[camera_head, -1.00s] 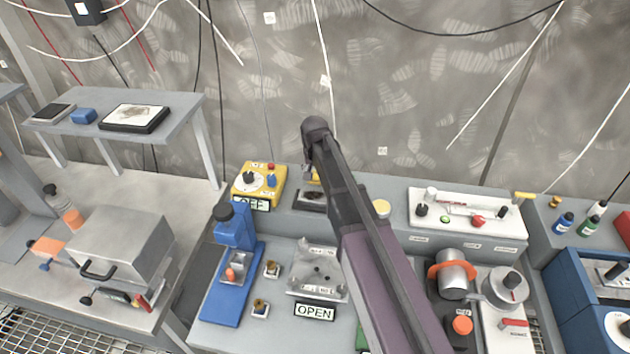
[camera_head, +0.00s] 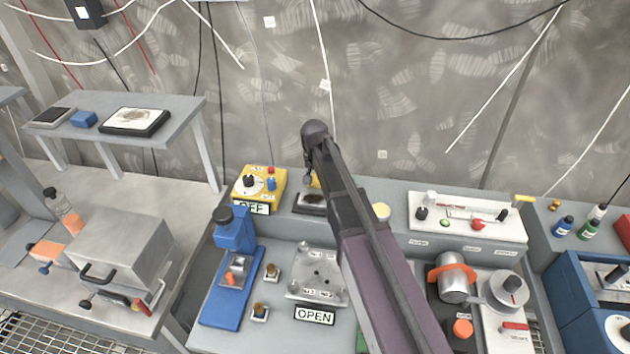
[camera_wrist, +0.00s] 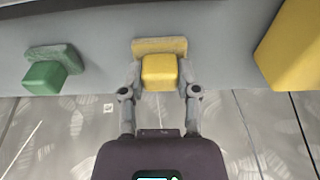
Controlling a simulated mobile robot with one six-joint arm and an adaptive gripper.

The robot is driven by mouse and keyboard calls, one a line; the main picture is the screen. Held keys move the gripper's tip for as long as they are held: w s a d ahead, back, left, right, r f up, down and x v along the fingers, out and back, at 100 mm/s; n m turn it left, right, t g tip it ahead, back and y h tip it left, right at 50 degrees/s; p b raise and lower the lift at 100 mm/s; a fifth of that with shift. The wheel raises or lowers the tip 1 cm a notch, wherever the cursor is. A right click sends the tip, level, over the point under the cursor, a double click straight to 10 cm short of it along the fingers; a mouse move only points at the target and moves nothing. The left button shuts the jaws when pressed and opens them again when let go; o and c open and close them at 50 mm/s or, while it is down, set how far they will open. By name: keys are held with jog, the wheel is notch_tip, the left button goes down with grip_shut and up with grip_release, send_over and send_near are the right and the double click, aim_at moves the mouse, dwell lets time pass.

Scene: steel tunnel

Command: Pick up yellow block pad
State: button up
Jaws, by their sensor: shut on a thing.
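The yellow block pad (camera_wrist: 160,66) is in the middle of the wrist view, a rounded yellow block in front of a flatter, duller yellow strip. My gripper (camera_wrist: 161,76) has one finger on each side of the block and is shut on it. The block still appears against the grey bench surface; I cannot tell whether it is lifted. In the head view my arm hides most of the gripper, and only a sliver of yellow (camera_head: 316,181) shows beside it.
A green block (camera_wrist: 45,76) on a pad sits to the left in the wrist view, and a large yellow box (camera_wrist: 291,46) to the right. The head view shows a yellow dial box (camera_head: 258,186), a blue press (camera_head: 236,270) and a white panel (camera_head: 466,214) nearby.

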jog(key=shift+r, duration=0.15)
notch_tip(320, 180, up, 3)
jog(key=p, duration=0.3)
jog(key=s+d+r+p, duration=0.1)
jog(key=s+d+p, duration=0.1)
jog(key=s, duration=1.3)
jog(key=shift+s+r, duration=0.35)
jog(key=shift+s, duration=0.05)
jog(key=shift+d, duration=0.1)
jog(key=o, duration=0.3)
jog(key=c, duration=0.4)
jog(key=shift+d, duration=0.1)
